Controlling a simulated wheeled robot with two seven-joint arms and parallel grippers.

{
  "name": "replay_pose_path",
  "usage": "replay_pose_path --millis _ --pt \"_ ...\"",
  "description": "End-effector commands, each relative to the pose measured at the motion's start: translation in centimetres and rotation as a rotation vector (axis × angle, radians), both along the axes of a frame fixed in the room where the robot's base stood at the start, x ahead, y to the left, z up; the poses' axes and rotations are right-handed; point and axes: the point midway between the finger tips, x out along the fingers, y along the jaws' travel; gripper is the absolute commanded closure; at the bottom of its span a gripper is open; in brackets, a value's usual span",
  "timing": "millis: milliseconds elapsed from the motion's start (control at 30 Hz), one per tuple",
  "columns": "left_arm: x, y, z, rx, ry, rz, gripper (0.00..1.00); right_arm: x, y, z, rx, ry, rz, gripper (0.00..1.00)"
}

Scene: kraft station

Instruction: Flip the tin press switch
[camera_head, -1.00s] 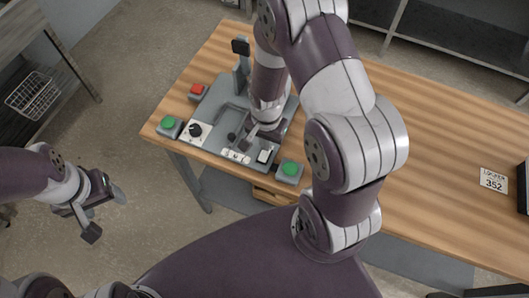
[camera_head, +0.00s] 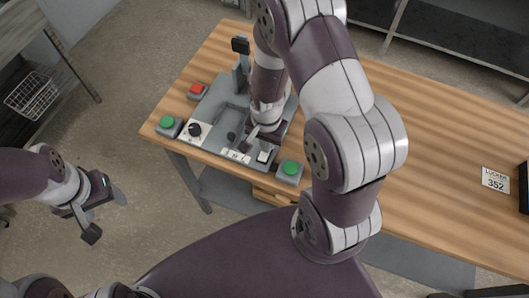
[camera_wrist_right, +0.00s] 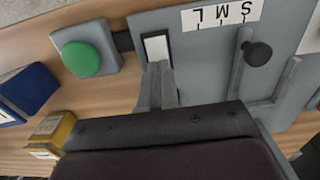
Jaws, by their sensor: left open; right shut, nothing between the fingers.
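The tin press (camera_head: 215,98) is a grey panel fixed at the left end of the wooden table. Its switch (camera_head: 263,156) is a small white rocker in a dark frame near the panel's front right corner. The switch also shows at the top of the right wrist view (camera_wrist_right: 156,47). My right gripper (camera_wrist_right: 157,68) is shut and empty, its fingertips overlapping the switch's lower edge in that view; I cannot tell whether they touch. In the head view the right arm hides part of the panel. My left gripper (camera_head: 104,214) is open and empty, off the table's left side.
A green button (camera_head: 290,168) sits right of the switch, another green button (camera_head: 168,123) and a red one (camera_head: 197,89) at the left. A black-knobbed lever (camera_wrist_right: 257,52) stands beside the S-M-L label. A blue box (camera_wrist_right: 28,90) and yellow box (camera_wrist_right: 52,130) lie near the gripper.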

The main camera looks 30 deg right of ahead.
Motion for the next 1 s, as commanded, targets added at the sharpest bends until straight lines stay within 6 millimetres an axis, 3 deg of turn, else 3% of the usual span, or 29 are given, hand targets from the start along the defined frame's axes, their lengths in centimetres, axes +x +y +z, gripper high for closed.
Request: replay_pose_path --millis 533,1000 --pt "0.0 0.0 -0.3 0.000 0.000 0.000 0.35 0.0 0.0 -0.5 0.000 0.000 0.000 1.00" --pt "0.0 0.0 4.5 0.000 0.000 0.000 0.35 0.0 0.0 4.5 0.000 0.000 0.000 1.00"
